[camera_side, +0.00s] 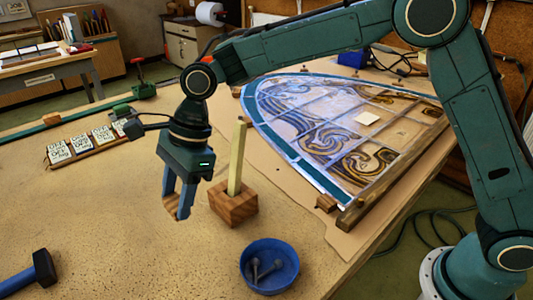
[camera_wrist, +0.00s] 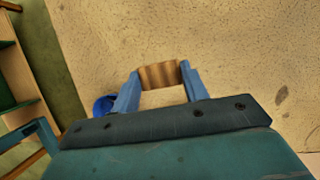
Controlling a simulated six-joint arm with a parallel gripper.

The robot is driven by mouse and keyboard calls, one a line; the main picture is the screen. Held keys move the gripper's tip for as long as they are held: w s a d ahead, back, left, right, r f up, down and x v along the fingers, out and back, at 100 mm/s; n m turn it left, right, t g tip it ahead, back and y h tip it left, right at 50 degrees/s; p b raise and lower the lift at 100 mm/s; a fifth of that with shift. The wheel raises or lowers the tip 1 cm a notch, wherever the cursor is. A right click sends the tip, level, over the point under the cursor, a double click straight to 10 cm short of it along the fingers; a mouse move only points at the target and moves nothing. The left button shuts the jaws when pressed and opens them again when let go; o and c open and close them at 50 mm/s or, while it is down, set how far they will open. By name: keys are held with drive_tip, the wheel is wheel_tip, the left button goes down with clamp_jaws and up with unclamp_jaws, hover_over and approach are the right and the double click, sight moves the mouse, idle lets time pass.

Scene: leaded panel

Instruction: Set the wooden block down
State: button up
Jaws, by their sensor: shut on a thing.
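My gripper (camera_side: 177,207) points down over the left-middle of the bench, left of the wooden stand. Its blue fingers are shut on a small brown wooden block (camera_wrist: 160,75), which spans the gap between the fingertips in the wrist view. In the side view only a sliver of the wooden block (camera_side: 169,207) shows, as the fingers hide most of it. I cannot tell whether the block touches the bench top (camera_side: 110,220) or hangs just above it.
A wooden stand (camera_side: 233,207) with an upright pale strip is close right of my gripper. A blue bowl (camera_side: 269,265) holds small metal pieces in front. The leaded panel (camera_side: 340,125) lies behind right. A hammer (camera_side: 30,275) lies front left. Bench left of my gripper is clear.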

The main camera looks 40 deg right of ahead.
hover_over(186, 253)
drive_tip(key=d, duration=0.1)
drive_tip(key=f, duration=0.7)
drive_tip(key=shift+d+f, duration=0.2)
drive_tip(key=shift+f, duration=0.05)
drive_tip(key=shift+f, duration=0.1)
drive_tip(key=shift+f, duration=2.05)
drive_tip(key=shift+f, duration=0.1)
drive_tip(key=o, duration=1)
drive_tip(key=shift+c, duration=0.2)
drive_tip(key=v, duration=1.2)
